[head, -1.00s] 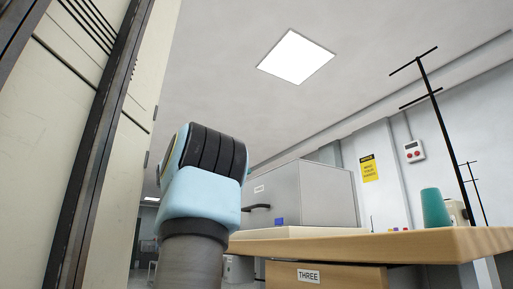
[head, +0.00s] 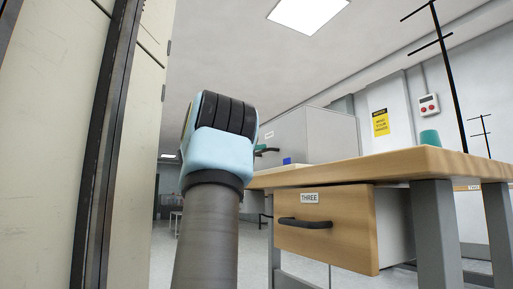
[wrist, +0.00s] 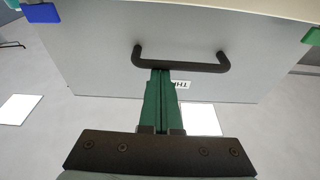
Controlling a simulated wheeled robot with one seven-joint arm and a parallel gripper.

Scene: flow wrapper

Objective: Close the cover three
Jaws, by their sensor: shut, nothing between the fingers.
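In the wrist view a grey panel (wrist: 100,70) carries a dark bar handle (wrist: 182,62) and an upside-down label (wrist: 181,85) starting "TH", partly hidden by my fingers. This looks like cover three; how far it stands open I cannot tell. My gripper (wrist: 161,73) is shut and empty, its green fingers together, tips at the handle's left part; whether they touch it is unclear. In the head view the grey machine box (head: 325,135) sits on the table, with a dark handle (head: 266,150) beside my arm. My arm hides my fingers there.
A wooden drawer (head: 340,230) labelled THREE, with a dark handle, sticks out under the wooden table (head: 400,163). A tall beige cabinet (head: 60,130) stands close on the left. A teal cup (head: 429,138) and a dark pole (head: 447,80) are at the right.

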